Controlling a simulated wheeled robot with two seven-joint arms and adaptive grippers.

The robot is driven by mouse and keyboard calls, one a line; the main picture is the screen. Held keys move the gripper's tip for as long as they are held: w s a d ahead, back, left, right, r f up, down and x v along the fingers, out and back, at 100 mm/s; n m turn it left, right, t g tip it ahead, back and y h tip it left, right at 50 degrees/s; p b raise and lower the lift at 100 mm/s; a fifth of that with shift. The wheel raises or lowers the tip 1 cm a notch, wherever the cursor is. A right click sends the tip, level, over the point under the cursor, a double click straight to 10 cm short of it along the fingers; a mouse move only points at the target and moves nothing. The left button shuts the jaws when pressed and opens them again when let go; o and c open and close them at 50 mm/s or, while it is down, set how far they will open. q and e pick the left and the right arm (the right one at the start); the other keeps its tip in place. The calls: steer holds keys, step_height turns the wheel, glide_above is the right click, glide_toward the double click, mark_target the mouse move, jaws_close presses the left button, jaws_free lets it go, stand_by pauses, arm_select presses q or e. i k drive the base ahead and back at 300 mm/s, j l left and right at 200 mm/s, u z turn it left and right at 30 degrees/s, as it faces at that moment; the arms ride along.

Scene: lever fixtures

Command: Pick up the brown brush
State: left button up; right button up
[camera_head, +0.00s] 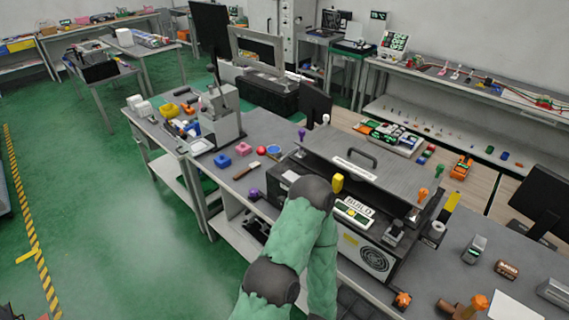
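A small brown brush-like tool (244,172) with a pale end lies on the grey workbench (215,170), left of the large machine. It is small in the view, so its details are hard to tell. One of my green arms rises from the bottom middle, with dark joints, and stands to the right of and nearer than the brown tool. Neither of my grippers can be made out in the view.
The large dark machine (375,262) with a grey lid fills the bench right of the tool. Pink (243,148) and blue (222,160) blocks, a red-and-blue round item (273,151) and a purple knob (254,194) lie near it. Green floor at left is open.

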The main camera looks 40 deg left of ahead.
mark_target(252, 166)
steer(key=j+z, duration=0.15)
steer(key=j, duration=0.3)
steer(key=k+j+z, duration=0.15)
steer(key=j, duration=0.25)
steer(key=j+z, duration=0.2)
steer(key=j, duration=0.2)
steer(key=k+j+z, duration=0.15)
steer(key=j, duration=0.25)
steer(key=k+j+z, duration=0.15)
steer(key=j, duration=0.25)
steer(key=k+j+z, duration=0.15)
steer(key=j, duration=0.25)
